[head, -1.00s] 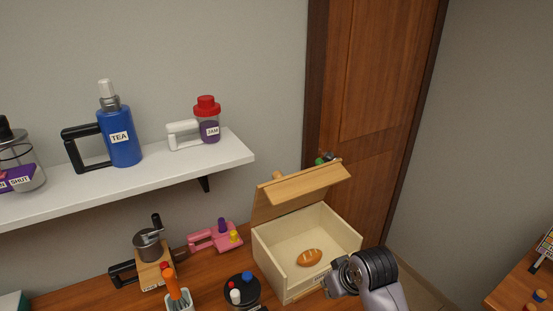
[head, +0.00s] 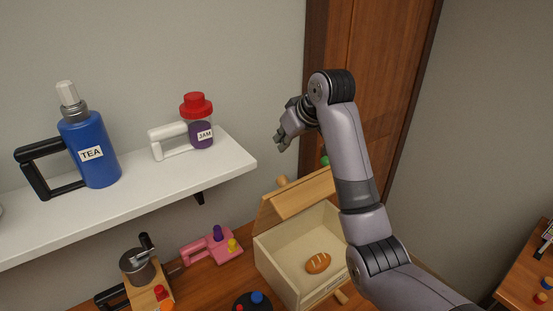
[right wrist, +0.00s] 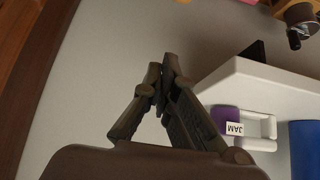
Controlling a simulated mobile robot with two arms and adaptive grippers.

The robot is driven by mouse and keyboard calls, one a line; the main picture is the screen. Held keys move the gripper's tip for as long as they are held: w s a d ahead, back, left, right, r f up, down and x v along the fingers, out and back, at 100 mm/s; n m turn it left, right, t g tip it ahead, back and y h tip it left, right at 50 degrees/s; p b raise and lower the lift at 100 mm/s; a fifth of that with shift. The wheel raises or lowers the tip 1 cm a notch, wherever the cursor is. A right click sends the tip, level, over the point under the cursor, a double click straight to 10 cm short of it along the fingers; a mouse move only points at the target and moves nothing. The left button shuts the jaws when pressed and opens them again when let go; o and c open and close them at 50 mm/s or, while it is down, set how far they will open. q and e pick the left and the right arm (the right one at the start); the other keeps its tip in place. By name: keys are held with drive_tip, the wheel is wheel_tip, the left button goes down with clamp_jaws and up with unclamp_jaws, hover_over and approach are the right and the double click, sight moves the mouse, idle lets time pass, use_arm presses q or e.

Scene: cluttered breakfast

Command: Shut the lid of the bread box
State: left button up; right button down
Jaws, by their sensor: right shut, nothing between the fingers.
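The wooden bread box (head: 276,271) stands on the table below the shelf. Its lid (head: 292,198) is up and tilted, with a round knob (head: 282,181) by its top edge. A small loaf (head: 318,263) lies inside the box. My right gripper (head: 281,139) is raised above the lid, apart from it, in front of the wall and left of the door. Its fingers are together and empty, as the right wrist view (right wrist: 161,83) also shows. My right arm hides the right end of the lid and part of the box's right side. My left gripper is not in view.
A white shelf (head: 120,210) juts out left of the box, holding a blue tea bottle (head: 98,155) and a jam jar (head: 201,138). A pink toy-like block (head: 207,247) and a grinder (head: 139,266) stand on the table left of the box. A wooden door (head: 385,100) is behind.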

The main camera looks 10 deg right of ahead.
drive_tip(key=p+x, duration=0.3)
drive_tip(key=x, duration=0.5)
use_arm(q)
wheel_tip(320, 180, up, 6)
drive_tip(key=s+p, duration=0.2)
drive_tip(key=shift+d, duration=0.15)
use_arm(e)
drive_tip(key=s, duration=0.1)
drive_tip(key=s+f, duration=0.1)
drive_tip(key=s+d, duration=0.1)
drive_tip(key=shift+s+d+f, duration=0.1)
drive_tip(key=shift+s+f, duration=0.1)
drive_tip(key=shift+f, duration=0.1)
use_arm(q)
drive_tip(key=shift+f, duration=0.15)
